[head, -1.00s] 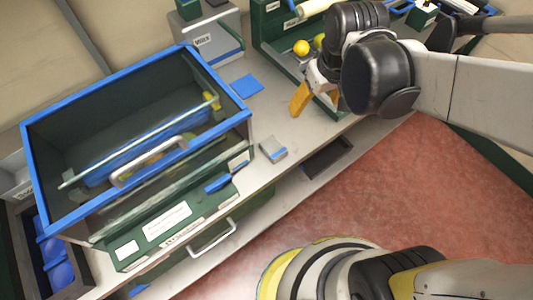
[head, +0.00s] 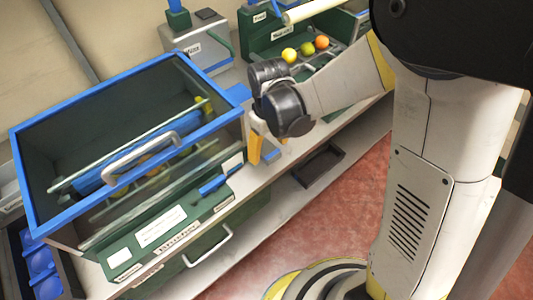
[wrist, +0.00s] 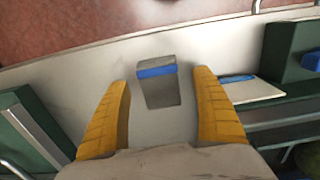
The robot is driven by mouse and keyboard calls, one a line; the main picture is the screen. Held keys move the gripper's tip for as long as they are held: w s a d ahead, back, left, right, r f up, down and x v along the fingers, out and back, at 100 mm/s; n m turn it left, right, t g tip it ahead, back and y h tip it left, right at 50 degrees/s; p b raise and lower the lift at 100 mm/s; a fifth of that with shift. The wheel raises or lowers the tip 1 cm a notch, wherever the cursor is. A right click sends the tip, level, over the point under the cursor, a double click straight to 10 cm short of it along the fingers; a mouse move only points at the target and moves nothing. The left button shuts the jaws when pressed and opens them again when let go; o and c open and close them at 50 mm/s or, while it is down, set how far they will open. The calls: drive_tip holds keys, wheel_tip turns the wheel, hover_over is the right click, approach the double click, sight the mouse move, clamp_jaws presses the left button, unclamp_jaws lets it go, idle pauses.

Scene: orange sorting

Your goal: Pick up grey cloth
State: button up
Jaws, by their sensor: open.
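The grey cloth (wrist: 158,88) is a small folded block with a blue stripe, lying on the pale bench top (wrist: 85,70). In the wrist view it sits ahead of my gripper (wrist: 162,100), between the two yellow fingers and apart from both. The fingers are spread and empty. In the head view my gripper (head: 262,150) points down over the bench, right of the blue-rimmed washer bin. There my gripper and wrist hide much of the cloth, so its height above the cloth is hard to tell.
The blue-rimmed washer bin (head: 225,123) stands close on the left in the head view. A green sorter (head: 262,42) with several fruits is behind. The red floor (head: 290,225) is open.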

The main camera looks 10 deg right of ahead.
sight(269, 151)
drive_tip(key=shift+f, duration=0.85)
drive_tip(key=shift+r, duration=0.1)
drive_tip(key=shift+c, duration=0.5)
drive_tip(key=c, duration=1.2)
drive_tip(key=shift+o, duration=0.2)
drive_tip(key=shift+r, duration=0.1)
wheel_tip(269, 151, up, 5)
drive_tip(key=p, duration=0.2)
drive_tip(key=shift+d+p, duration=0.15)
drive_tip(key=shift+p, duration=0.25)
drive_tip(key=s+d+r+p, duration=0.1)
drive_tip(key=d+r+p, duration=0.2)
drive_tip(key=d, duration=0.8)
wheel_tip(269, 151, up, 3)
drive_tip(key=shift+d+f+p, duration=0.1)
drive_tip(key=shift+d+p, duration=0.1)
drive_tip(key=shift+p, duration=0.2)
drive_tip(key=shift+s, duration=0.1)
